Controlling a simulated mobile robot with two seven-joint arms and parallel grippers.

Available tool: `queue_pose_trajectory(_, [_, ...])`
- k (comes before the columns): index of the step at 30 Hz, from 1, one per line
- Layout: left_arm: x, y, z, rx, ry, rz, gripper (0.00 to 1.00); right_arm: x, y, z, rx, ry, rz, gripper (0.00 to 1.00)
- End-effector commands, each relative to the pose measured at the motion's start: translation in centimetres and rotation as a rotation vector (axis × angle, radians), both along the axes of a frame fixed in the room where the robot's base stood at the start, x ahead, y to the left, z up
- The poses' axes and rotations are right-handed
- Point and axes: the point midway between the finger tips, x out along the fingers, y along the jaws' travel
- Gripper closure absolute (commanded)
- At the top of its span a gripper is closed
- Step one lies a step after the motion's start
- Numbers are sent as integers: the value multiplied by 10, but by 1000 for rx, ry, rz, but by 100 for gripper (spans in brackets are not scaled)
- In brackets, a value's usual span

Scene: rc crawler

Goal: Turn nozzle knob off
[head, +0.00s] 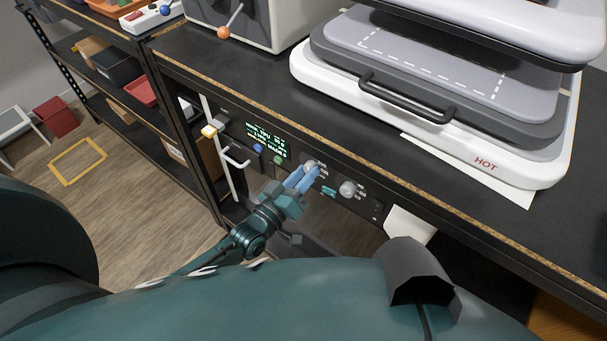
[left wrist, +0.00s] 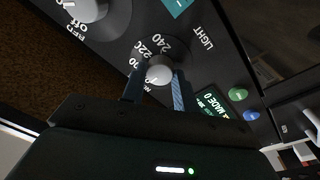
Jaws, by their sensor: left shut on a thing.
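The nozzle knob (head: 312,166) is a small light grey round knob on the black control panel under the bench top, just right of the lit display. My left gripper (head: 303,176) is shut on it, one blue-grey finger on each side. In the left wrist view the knob (left wrist: 159,72) sits between the fingertips, with 220 and 240 readable on its dial. Its pointer and name label cannot be made out. The bed knob (head: 348,188), also grey, is to the right; in the left wrist view (left wrist: 85,8) it shows "off" and "BED" beside it. My right gripper is not in view.
A teal light switch (head: 328,191) lies between the knobs. The display (head: 266,139) has a blue button (head: 258,148) and a green button (head: 278,160) below it. The bench edge overhangs the panel. A heat press (head: 430,90) marked HOT stands on top.

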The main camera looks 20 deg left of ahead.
Motion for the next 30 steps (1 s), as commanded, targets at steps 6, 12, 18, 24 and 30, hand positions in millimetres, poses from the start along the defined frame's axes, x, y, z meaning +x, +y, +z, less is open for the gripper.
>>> queue_pose_trajectory(6, [-1,0,-1,-19,9,-1,93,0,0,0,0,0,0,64])
queue_pose_trajectory(12, [-1,0,-1,-19,8,0,93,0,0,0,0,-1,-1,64])
queue_pose_trajectory(18, [0,0,-1,-19,8,0,63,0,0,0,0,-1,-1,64])
queue_pose_trajectory(24, [0,0,0,-18,8,0,49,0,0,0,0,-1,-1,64])
queue_pose_trajectory(30, [-1,0,0,-17,7,-1,49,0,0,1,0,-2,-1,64])
